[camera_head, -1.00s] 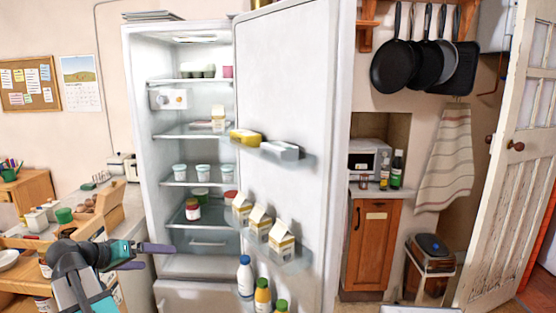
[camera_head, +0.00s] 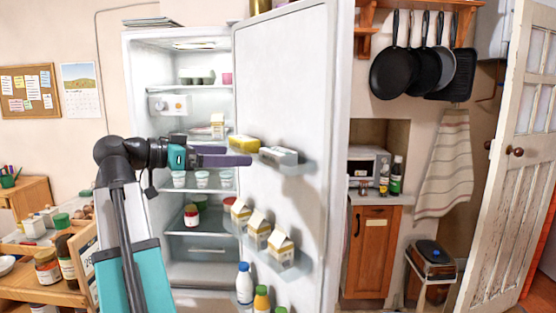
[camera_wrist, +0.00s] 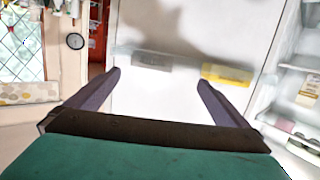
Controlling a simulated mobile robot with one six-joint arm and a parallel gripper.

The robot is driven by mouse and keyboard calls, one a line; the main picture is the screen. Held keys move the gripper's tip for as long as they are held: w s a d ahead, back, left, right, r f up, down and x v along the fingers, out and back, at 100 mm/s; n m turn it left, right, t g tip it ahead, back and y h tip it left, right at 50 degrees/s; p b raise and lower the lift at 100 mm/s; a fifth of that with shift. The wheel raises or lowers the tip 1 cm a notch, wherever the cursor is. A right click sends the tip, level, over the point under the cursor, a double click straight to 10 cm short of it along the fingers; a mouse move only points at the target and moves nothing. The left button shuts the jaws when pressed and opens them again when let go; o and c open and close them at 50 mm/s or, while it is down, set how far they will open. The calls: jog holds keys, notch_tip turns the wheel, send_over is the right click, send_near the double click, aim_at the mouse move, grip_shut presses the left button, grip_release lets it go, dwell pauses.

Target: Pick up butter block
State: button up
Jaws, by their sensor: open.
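The yellow block (camera_head: 244,144), which looks like the butter block, lies on the upper shelf of the open fridge door. My gripper (camera_head: 249,160) is raised near that shelf, and its fingers appear just below the yellow block in the head view. In the wrist view my gripper (camera_wrist: 159,78) is open and empty, facing the door. The yellow block (camera_wrist: 227,74) shows there just beyond the right fingertip, outside the gap. No contact is visible.
A grey-white box (camera_head: 279,156) sits beside the block on the door shelf; it also shows between the fingertips in the wrist view (camera_wrist: 152,61). Cartons (camera_head: 258,229) and bottles (camera_head: 245,283) fill lower door shelves. The fridge (camera_head: 133,90) stands open, with jars and tubs inside.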

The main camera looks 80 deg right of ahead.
jog(key=shift+s+a+r+m, duration=0.25)
jog(key=shift+s+r+m, duration=0.15)
jog(key=shift+s+r, duration=0.3)
jog(key=p, duration=0.2)
send_near(278, 150)
jog(key=shift+f+x, duration=0.1)
jog(key=shift+x, duration=1.2)
jog(key=shift+f+x, duration=0.15)
jog(key=shift+x, duration=1.1)
jog(key=shift+w+d, duration=0.1)
jog(key=shift+d, duration=0.05)
jog(key=shift+p+x, duration=0.75)
jog(key=shift+x, duration=0.05)
jog(key=shift+p+x, duration=0.65)
jog(key=shift+x, duration=1.1)
